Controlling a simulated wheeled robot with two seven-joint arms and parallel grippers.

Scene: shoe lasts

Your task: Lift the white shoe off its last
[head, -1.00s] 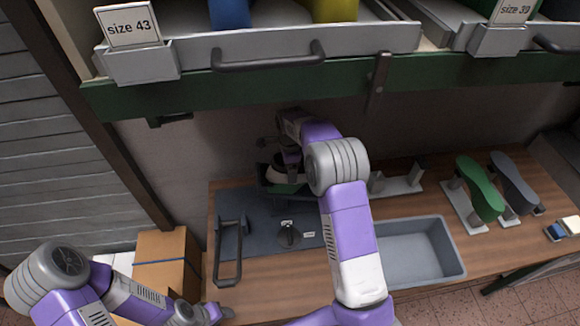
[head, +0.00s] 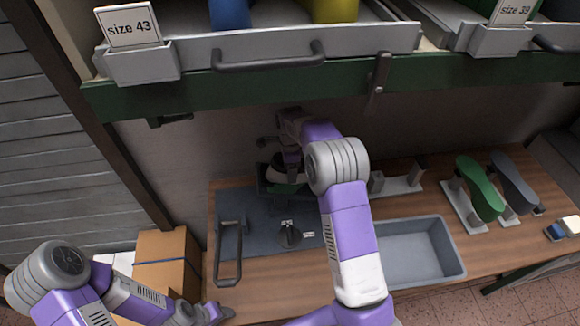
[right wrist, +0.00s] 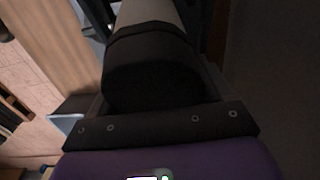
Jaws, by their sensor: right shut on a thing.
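My right gripper (head: 287,172) is over the back of the bench's grey mat, largely hidden behind my right arm. In the right wrist view it is shut on the white shoe (right wrist: 150,13), whose dark rounded end (right wrist: 155,75) fills the space at the jaws. In the head view a small green patch (head: 285,188), apparently the last, shows below the gripper. I cannot tell how far the shoe is from the last. My left gripper (head: 218,312) is low by the bench's front left corner; its fingers are too small to read.
Green (head: 480,187) and grey (head: 515,183) lasts stand at right. A dark handle (head: 228,250) stands at the mat's left. A cardboard box (head: 165,262) is left of the bench. A drawer shelf (head: 270,55) hangs above.

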